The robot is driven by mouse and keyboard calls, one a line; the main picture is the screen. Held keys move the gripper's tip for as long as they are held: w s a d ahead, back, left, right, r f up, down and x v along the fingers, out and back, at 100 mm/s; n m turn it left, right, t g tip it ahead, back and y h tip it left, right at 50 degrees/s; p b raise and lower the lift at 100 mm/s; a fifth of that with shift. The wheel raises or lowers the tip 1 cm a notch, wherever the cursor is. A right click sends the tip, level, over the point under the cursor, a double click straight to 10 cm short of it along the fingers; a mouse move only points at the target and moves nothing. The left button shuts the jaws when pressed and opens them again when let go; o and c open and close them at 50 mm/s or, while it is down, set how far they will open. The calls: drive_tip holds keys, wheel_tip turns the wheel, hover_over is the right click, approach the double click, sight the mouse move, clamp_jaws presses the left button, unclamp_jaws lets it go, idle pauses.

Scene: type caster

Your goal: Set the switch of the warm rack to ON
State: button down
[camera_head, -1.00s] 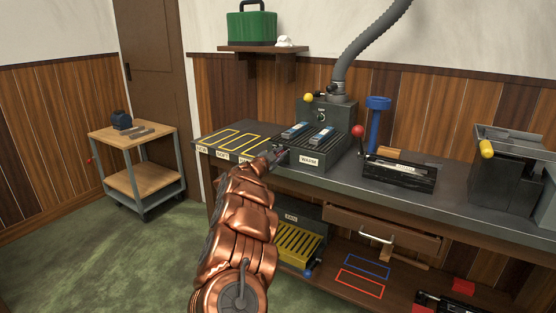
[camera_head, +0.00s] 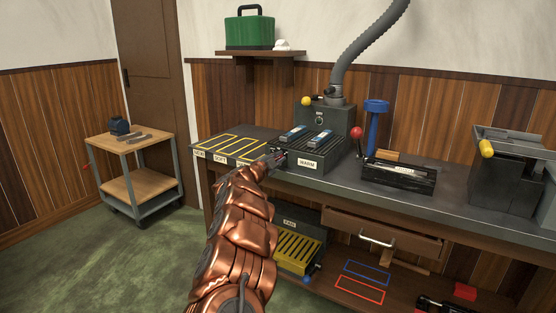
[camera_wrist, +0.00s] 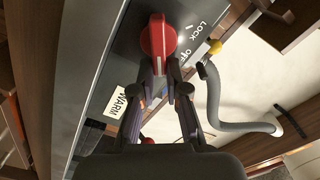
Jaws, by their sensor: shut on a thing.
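The warm rack (camera_head: 318,158) stands on the bench, a dark box with slots on top and a white WARM label, which also shows in the wrist view (camera_wrist: 118,102). Its switch, a red knob (camera_wrist: 158,36), is on the dark panel in the wrist view. LOCK and OFF are printed to the right of the knob; I see no ON mark. My gripper (camera_wrist: 160,66) is shut on the red knob, its fingertips at the knob's lower part in the picture. In the head view my gripper (camera_head: 277,159) is at the rack's left front corner, and the knob is hidden.
Two blue-grey items lie on the rack top. A yellow-outlined mat area (camera_head: 238,147) is left of the rack. A black tray (camera_head: 398,178) and a blue stand (camera_head: 375,125) are to the right. A grey hose (camera_head: 350,65) rises behind. Below are a yellow rack (camera_head: 298,254) and a drawer (camera_head: 380,232).

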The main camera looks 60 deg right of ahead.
drive_tip(key=c, duration=1.2)
unclamp_jaws()
drive_tip(key=shift+a, duration=0.1)
drive_tip(key=shift+s+a, duration=0.15)
drive_tip(key=shift+a, duration=2.8)
drive_tip(key=shift+s+a, duration=0.1)
drive_tip(key=shift+a, duration=2.85)
